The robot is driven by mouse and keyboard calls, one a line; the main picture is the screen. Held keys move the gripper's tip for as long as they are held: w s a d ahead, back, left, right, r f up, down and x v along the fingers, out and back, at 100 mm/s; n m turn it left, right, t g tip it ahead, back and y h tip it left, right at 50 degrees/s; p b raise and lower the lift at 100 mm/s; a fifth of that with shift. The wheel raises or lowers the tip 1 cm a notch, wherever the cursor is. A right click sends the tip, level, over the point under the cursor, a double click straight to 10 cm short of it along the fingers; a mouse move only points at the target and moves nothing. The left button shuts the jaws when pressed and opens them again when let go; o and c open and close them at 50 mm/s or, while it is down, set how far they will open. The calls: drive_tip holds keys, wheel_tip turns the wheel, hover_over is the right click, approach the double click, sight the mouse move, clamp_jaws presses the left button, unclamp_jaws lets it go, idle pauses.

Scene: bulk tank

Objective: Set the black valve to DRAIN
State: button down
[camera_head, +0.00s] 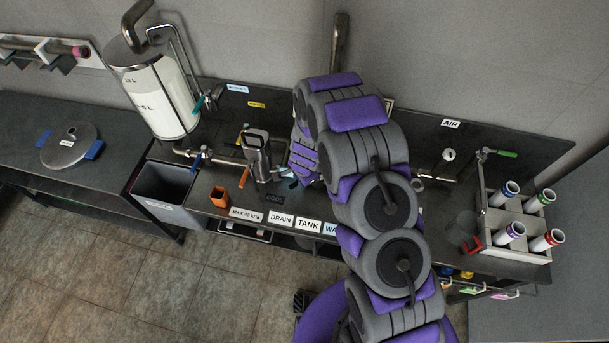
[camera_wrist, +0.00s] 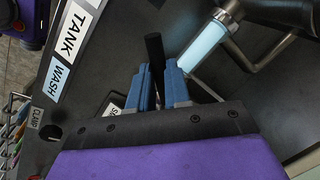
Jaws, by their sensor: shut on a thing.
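In the wrist view my gripper (camera_wrist: 161,88) has its blue fingers closed around a black bar, which looks like the black valve's lever (camera_wrist: 154,50). The lever's end sticks out beyond the fingers; the valve body is hidden. Labels TANK (camera_wrist: 78,35) and WASH (camera_wrist: 58,79) lie to the left of the lever. In the head view the labels DRAIN (camera_head: 281,220) and TANK (camera_head: 308,226) stand in a row along the bench front, with the WASH label (camera_head: 330,229) partly behind my arm. My arm hides the black valve and the gripper's fingertips there.
A pipe with a light-blue sleeve (camera_wrist: 204,45) is close to the right of the fingers. In the head view, a steel pump-like unit (camera_head: 256,155), an orange cup (camera_head: 219,196) and a sight-glass tank (camera_head: 160,95) stand left of my arm. A rack of tubes (camera_head: 517,240) is at right.

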drive_tip(key=shift+w+a+r+m+p, duration=0.1)
drive_tip(key=shift+w+a+m+p, duration=0.35)
drive_tip(key=shift+m+p, duration=0.6)
drive_tip(key=shift+w+p, duration=0.1)
drive_tip(key=shift+p, duration=0.2)
drive_tip(key=c, duration=1.1)
unclamp_jaws()
drive_tip(key=shift+a, duration=0.1)
drive_tip(key=s+r, duration=0.1)
drive_tip(key=r, duration=0.4)
drive_tip(key=s+d+r, duration=0.1)
drive_tip(key=r, duration=1)
drive_tip(key=shift+s+d+r, duration=0.3)
drive_tip(key=shift+s+r, duration=0.05)
drive_tip(key=shift+s, duration=0.05)
